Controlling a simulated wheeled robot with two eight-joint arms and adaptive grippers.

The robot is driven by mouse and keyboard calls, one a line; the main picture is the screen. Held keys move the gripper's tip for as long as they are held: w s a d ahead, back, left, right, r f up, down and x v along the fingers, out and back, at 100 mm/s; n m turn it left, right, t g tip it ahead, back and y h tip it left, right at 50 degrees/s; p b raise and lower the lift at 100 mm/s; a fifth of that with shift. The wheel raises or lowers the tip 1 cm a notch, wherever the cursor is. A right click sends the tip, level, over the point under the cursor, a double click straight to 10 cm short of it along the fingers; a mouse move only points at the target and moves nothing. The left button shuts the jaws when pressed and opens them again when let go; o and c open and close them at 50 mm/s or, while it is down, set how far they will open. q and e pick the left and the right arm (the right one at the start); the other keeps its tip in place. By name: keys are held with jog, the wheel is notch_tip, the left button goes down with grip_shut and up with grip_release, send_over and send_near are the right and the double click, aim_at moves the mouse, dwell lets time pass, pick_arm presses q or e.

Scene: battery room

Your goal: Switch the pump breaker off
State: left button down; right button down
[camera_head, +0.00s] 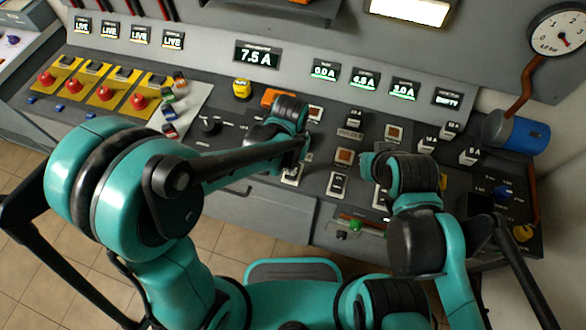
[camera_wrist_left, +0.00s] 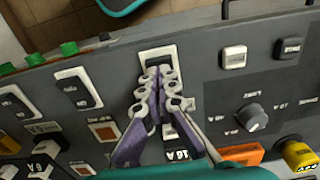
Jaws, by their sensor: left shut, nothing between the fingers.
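Several black rocker breakers in pale frames stand in a row along the console's front edge. No name label is legible, so I cannot tell which one is the pump breaker. My left gripper (camera_head: 298,163) is shut and empty at the leftmost breaker (camera_head: 291,177). In the left wrist view, its fingertips (camera_wrist_left: 158,78) lie over that rocker (camera_wrist_left: 159,57) and partly cover it; contact is unclear. The neighbouring breaker (camera_wrist_left: 78,90) shows beside it, with an orange indicator (camera_wrist_left: 103,131). My right gripper (camera_head: 369,166) is mostly hidden by its wrist, above the right part of the console.
The readout (camera_head: 258,55) shows 7.5 A. A rotary knob (camera_wrist_left: 252,116) and a white button (camera_wrist_left: 234,57) sit beside the left gripper. Red mushroom buttons on yellow plates (camera_head: 97,85) are at the left.

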pick_arm(q)
jog(key=shift+f+b, duration=0.7)
jog(key=shift+f, duration=0.15)
jog(key=shift+r, duration=0.1)
dwell(0.3)
notch_tip(320, 180, up, 7)
jog(key=p, duration=0.5)
dwell(0.6)
jog(key=shift+a, duration=0.1)
jog(key=s+a+r+n+t+b, duration=0.1)
jog(key=s+a+r+t+b, duration=0.1)
jog(key=a, duration=0.6)
jog(key=s+a+r+n+t+b, duration=0.2)
jog(key=s+a+r+t+b, duration=0.1)
jog(key=a, duration=0.6)
jog(key=shift+a+r+n+t, duration=0.3)
jog(key=shift+r+t, duration=0.4)
jog(key=shift+t, duration=0.3)
jog(key=shift+s, duration=0.1)
